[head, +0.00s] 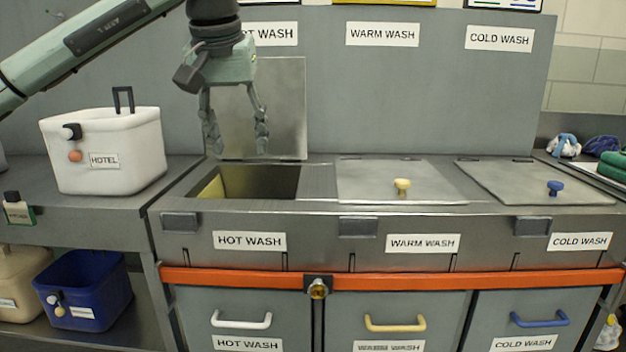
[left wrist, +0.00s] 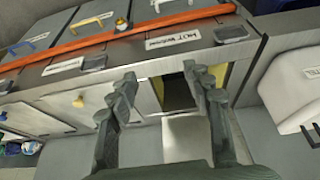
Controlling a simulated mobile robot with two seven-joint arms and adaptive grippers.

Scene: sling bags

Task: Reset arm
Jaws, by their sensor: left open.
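My left gripper (head: 237,134) hangs in front of the raised hot wash lid, above the opening, with its fingers pointing down. It is open, and nothing shows between its fingers. The left wrist view also shows the open fingers (left wrist: 158,100). The hot wash opening (head: 270,182) is uncovered, its grey lid (head: 284,100) standing upright against the back panel. My right gripper is not in view.
The warm wash lid (head: 370,184) and cold wash lid (head: 520,181) are closed. A white HOTEL bin (head: 130,160) stands on the left counter, a blue bin (head: 95,285) below it. An orange bar (head: 420,283) crosses the front. Folded cloths (head: 612,165) lie at far right.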

